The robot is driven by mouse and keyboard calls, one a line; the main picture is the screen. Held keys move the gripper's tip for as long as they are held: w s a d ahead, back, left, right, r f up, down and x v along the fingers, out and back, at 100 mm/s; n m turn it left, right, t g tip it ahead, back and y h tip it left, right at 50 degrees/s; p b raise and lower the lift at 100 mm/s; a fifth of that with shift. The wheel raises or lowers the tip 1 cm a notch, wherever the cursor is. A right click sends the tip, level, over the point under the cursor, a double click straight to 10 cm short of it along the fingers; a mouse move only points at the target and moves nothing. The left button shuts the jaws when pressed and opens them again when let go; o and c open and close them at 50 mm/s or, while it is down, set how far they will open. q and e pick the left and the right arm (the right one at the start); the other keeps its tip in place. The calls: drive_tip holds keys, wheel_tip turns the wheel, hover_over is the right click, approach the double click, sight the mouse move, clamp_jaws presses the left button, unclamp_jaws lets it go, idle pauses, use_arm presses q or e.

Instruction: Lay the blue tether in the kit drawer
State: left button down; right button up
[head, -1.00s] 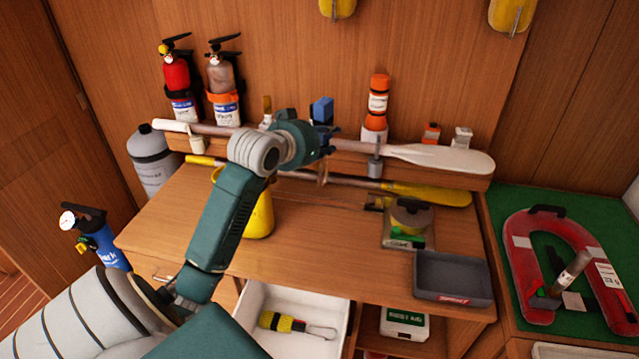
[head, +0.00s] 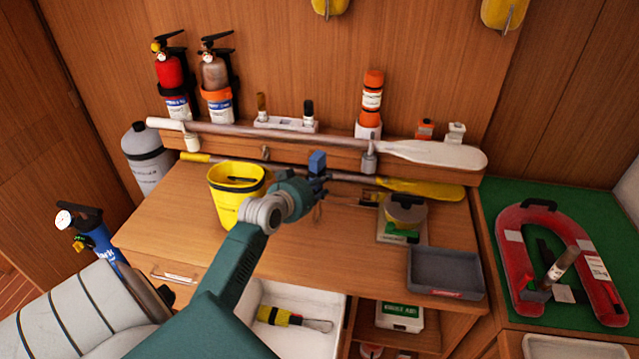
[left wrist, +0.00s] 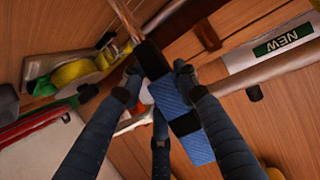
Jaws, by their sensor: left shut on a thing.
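The blue tether (head: 317,162) is a folded bundle of blue webbing with a black band. My left gripper (head: 312,188) is shut on it and holds it up over the back of the wooden bench, in front of the paddles. In the left wrist view the webbing (left wrist: 168,98) sits between my fingers (left wrist: 158,76), and a thin brownish strand runs up from it. The kit drawer (head: 308,298) is white and stands open below the bench's front edge, partly hidden by my left arm. A yellow and black bundle with a loop (head: 280,316) lies in it. My right gripper is not in view.
A yellow bucket (head: 224,205) stands on the bench left of my gripper. A grey tray (head: 445,272) and a small stand with a yellow roll (head: 403,215) are to the right. A white-bladed paddle (head: 430,153) lies along the back ledge. The bench's middle is mostly clear.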

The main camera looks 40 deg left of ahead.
use_arm(q)
drive_tip(key=c, duration=1.3)
unclamp_jaws()
